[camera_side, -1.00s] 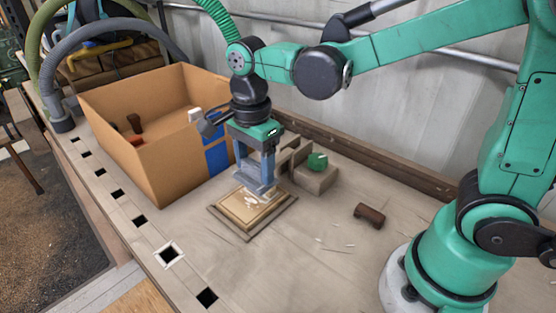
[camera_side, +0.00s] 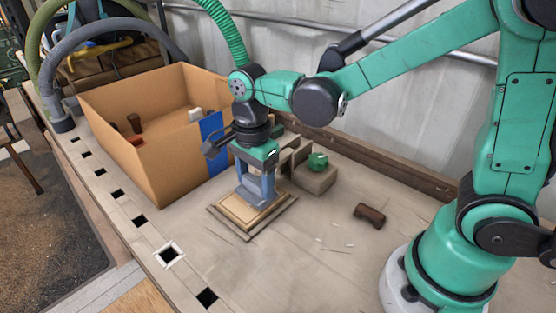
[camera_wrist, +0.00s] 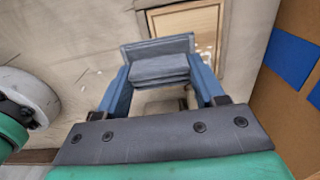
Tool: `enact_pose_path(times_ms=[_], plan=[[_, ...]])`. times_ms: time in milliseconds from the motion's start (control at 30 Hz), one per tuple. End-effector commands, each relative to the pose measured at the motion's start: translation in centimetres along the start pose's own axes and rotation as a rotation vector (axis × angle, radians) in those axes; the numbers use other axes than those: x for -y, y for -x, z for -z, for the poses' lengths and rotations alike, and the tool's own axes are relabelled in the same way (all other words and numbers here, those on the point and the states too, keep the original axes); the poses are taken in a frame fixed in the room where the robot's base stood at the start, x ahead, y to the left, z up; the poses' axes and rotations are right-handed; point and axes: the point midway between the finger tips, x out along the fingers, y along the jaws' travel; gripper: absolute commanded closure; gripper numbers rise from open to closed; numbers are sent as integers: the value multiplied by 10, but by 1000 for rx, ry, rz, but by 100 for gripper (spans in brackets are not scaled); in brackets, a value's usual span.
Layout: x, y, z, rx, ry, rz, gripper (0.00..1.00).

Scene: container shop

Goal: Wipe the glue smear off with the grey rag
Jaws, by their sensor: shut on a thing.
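My gripper (camera_side: 257,194) is shut on the folded grey rag (camera_wrist: 158,66), which sits between the blue fingers in the wrist view. In the side view the fingertips are down at the wooden panel (camera_side: 230,214), over its middle. I cannot tell how firmly the rag touches the panel. The panel's framed corner also shows beyond the rag in the wrist view (camera_wrist: 185,20). Small pale flecks, perhaps part of the glue smear (camera_wrist: 207,47), show just right of the rag. The rest of the smear is hidden by the gripper and rag.
A cardboard box (camera_side: 150,165) with a blue patch stands left of the panel, close to my gripper. A wooden block (camera_side: 316,178) with a green piece on it sits behind right. A brown piece (camera_side: 369,215) lies to the right. The bench front right is mostly clear.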

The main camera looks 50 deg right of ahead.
Motion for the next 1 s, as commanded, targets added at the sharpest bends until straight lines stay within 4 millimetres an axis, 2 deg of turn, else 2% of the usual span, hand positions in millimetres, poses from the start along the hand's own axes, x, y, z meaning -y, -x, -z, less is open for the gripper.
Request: enact_pose_path(times_ms=[133, 300, 1000], plan=[[0, 21, 0, 0, 0, 0, 80], [0, 27, 0, 0, 0, 0, 80], [0, -32, 0, 0, 0, 0, 80]])
